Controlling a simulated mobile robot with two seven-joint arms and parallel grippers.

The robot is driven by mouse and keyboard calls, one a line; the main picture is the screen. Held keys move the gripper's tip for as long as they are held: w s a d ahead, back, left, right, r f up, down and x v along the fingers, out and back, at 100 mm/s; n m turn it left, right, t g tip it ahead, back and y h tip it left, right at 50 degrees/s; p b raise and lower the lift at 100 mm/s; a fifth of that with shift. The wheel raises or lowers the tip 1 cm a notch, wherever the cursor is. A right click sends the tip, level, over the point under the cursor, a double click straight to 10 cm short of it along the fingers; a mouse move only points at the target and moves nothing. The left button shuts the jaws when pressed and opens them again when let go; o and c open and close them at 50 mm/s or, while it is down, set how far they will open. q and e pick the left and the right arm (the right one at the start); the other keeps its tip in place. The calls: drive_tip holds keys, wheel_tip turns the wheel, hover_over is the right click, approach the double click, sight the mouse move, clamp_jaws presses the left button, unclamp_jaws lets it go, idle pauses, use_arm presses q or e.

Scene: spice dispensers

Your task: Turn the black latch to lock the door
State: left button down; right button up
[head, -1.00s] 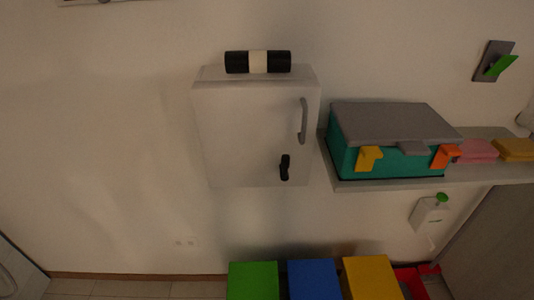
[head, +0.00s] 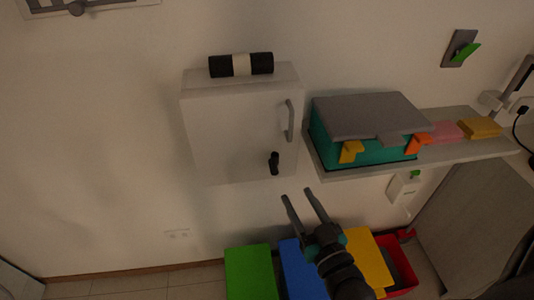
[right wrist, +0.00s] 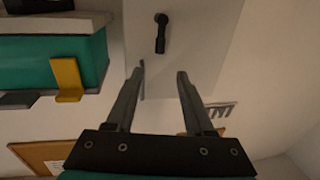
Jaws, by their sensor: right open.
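A white wall cabinet with a closed door (head: 225,135) hangs in the middle of the head view. Its black latch (head: 274,162) sits low on the right side of the door, below the grey handle (head: 289,121), and stands near upright. The latch also shows in the right wrist view (right wrist: 161,33), beyond the fingertips. My right gripper (head: 302,193) is open and empty, below and to the right of the latch in the head view, not touching it. In the right wrist view the gripper (right wrist: 160,70) has its two fingers apart, pointing at the door's lower part. My left gripper is not in view.
A shelf (head: 365,170) right of the cabinet holds a teal toolbox (head: 330,148) with a grey lid, plus pink and yellow cloths. A black and white roll (head: 241,65) lies on the cabinet. Green, blue and yellow bins stand below.

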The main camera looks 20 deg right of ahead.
sight(276, 160)
drive_tip(key=w, duration=0.9)
drive_tip(key=w+d, duration=0.1)
drive_tip(key=w, duration=0.4)
drive_tip(key=shift+w+f, duration=0.1)
drive_tip(key=shift+w, duration=0.25)
clamp_jaws()
